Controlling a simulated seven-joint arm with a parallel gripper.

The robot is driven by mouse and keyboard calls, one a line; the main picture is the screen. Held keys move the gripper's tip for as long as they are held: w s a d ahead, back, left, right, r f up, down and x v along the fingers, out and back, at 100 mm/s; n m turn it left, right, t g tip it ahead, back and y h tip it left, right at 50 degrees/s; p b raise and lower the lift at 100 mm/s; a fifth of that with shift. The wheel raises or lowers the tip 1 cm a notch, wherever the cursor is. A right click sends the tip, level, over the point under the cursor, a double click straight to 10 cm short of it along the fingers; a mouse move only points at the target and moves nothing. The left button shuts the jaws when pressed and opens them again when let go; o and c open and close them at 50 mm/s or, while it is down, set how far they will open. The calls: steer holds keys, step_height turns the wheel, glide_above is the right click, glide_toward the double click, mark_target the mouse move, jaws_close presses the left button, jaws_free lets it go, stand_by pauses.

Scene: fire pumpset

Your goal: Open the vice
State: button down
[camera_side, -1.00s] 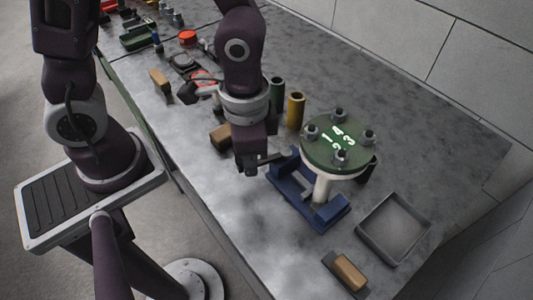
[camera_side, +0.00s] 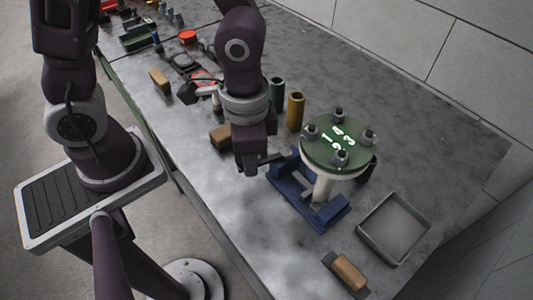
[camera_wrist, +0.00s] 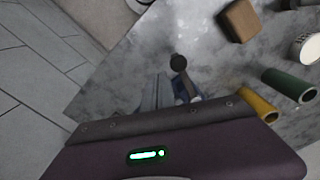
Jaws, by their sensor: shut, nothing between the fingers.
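A dark handle (camera_side: 268,160) reaches from the vice's left end toward my gripper. My gripper (camera_side: 252,170) is shut and points down just left of the vice, close beside the handle; I cannot tell whether they touch. In the wrist view the handle's round dark end (camera_wrist: 178,62) shows beside the grey fingers (camera_wrist: 156,93), and the vice (camera_wrist: 182,92) is mostly hidden.
A green cylinder (camera_side: 277,95) and a yellow cylinder (camera_side: 296,111) stand behind the vice. A wooden block (camera_side: 221,136) sits behind my gripper. An empty grey tray (camera_side: 394,229) and a wood-topped block (camera_side: 347,273) lie to the right. The front bench surface is clear.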

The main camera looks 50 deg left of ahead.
steer(key=shift+f, duration=0.15)
steer(key=shift+f, duration=1.5)
stand_by(0.4)
steer(key=shift+a+f, duration=0.1)
steer(key=shift+a, duration=1.15)
steer(key=shift+a, duration=0.95)
